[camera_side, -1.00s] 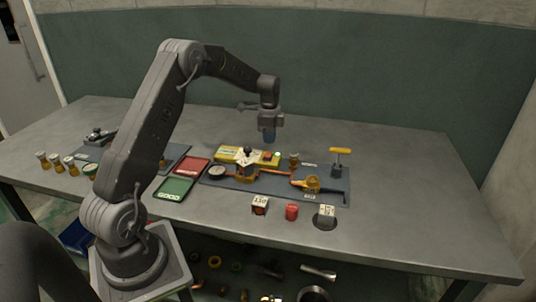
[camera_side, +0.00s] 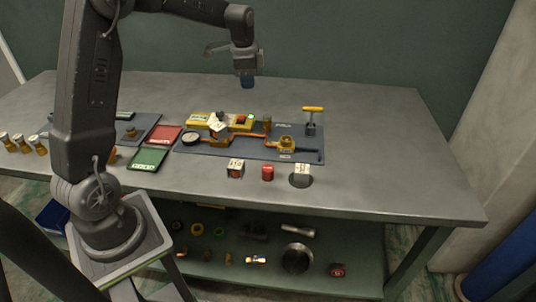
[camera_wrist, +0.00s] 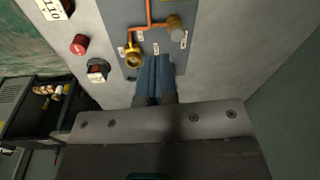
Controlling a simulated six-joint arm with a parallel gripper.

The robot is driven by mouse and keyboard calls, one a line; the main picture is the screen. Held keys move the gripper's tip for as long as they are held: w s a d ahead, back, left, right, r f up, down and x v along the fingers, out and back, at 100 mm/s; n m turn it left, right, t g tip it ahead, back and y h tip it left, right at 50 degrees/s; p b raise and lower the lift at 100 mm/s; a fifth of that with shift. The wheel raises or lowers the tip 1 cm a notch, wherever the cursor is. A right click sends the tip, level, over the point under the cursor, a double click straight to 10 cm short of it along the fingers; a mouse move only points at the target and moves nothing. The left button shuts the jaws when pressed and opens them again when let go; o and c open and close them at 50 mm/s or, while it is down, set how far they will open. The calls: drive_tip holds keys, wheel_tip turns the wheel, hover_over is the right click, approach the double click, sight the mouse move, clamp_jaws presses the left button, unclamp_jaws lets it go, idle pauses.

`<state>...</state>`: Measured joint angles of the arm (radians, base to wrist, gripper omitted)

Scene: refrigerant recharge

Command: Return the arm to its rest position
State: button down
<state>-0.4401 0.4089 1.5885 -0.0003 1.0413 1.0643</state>
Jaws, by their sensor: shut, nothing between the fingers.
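My gripper (camera_side: 247,80) hangs above the back of the grey workbench (camera_side: 370,115) in the side view, fingers pointing down. Its blue fingers are together with nothing between them; they also show closed in the wrist view (camera_wrist: 154,62). The gripper is apart from the bench and everything on it. My arm stands raised and bent over the left part of the bench.
Below the gripper, a dark mat (camera_side: 185,148) carries copper piping, a gauge (camera_side: 193,138) and a yellow-handled tool (camera_side: 312,110). The bench's right side is clear.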

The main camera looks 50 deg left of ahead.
drive_tip(key=s+d+r+n+t, duration=0.1)
drive_tip(key=s+d+r+n, duration=0.1)
drive_tip(key=s+d+r, duration=0.4)
drive_tip(key=s+d+n+t, duration=0.3)
drive_tip(key=s+d+n, duration=0.2)
drive_tip(key=s+d, duration=0.9)
drive_tip(key=s, duration=0.4)
drive_tip(key=shift+s+d+r+t+h, duration=0.25)
drive_tip(key=shift+d+r+t+h, duration=0.05)
drive_tip(key=shift+d+r, duration=0.05)
